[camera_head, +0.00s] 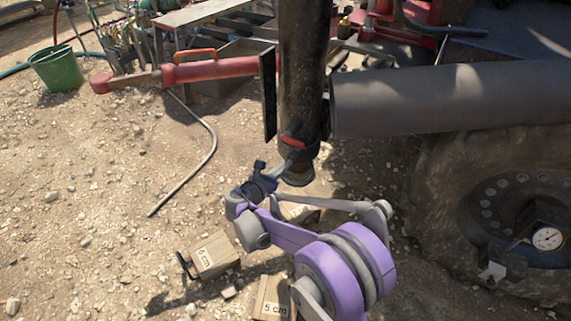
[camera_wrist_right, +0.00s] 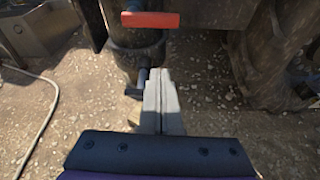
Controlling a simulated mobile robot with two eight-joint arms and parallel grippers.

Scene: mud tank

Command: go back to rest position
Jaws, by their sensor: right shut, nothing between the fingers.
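My right gripper (camera_head: 288,162) reaches up from my purple arm to the lower end of a dark vertical pipe (camera_head: 302,85). Its fingers are shut together with nothing between them; they also show in the right wrist view (camera_wrist_right: 161,74). A red handle (camera_head: 292,139) sits on the pipe just beyond the fingertips. In the right wrist view the handle (camera_wrist_right: 150,19) lies crosswise above the fingertips, apart from them in the picture. Whether the fingers touch the pipe fitting is not clear. My left gripper is not in view.
A thick grey horizontal pipe (camera_head: 440,100) runs right from the vertical one, above a large tyre (camera_head: 445,215). Wooden blocks (camera_head: 213,254) lie on the ground below my arm. Gravel at left is mostly clear.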

